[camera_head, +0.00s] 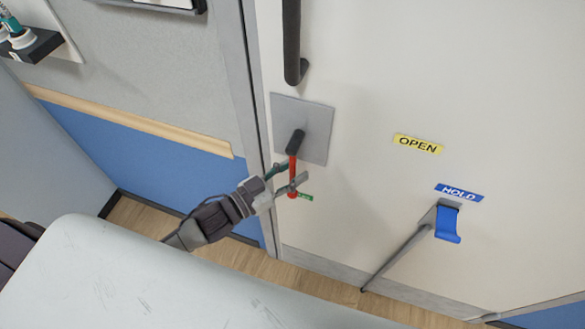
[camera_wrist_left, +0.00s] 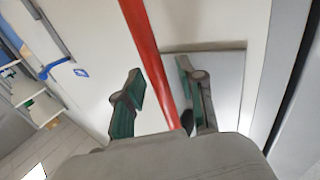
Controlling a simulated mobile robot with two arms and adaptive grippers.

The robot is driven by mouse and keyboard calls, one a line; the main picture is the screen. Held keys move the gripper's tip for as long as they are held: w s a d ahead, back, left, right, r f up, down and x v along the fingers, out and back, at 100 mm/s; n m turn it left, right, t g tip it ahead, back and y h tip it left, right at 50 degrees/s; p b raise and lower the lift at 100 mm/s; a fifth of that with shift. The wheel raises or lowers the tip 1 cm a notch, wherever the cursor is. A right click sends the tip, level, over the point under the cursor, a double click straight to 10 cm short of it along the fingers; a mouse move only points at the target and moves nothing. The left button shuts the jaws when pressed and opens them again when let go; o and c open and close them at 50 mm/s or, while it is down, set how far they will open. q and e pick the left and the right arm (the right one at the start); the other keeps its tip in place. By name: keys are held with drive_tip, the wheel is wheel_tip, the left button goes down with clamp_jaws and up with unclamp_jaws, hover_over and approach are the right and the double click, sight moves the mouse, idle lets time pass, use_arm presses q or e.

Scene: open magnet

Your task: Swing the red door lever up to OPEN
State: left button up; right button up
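The red door lever (camera_head: 292,177) hangs down from a dark pivot (camera_head: 296,141) on a grey metal plate (camera_head: 318,125) on the pale door. A yellow OPEN label (camera_head: 418,144) is to the right of the plate. My left gripper (camera_head: 290,183) is at the lower part of the lever. In the left wrist view, the fingers of my left gripper (camera_wrist_left: 162,85) stand apart on either side of the red lever (camera_wrist_left: 148,50). Gaps show beside the lever, so the gripper looks open around it. My right gripper is not in view.
A dark vertical handle (camera_head: 291,45) is above the plate. A blue HOLD label (camera_head: 459,193) is above a blue pedal-like part (camera_head: 447,224) at lower right. A pale rounded surface (camera_head: 150,285) fills the lower left. A wall shelf (camera_head: 35,45) is at upper left.

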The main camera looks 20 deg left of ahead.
use_arm(q)
clamp_jaws()
idle(0.3)
drive_tip(key=shift+d, duration=0.1)
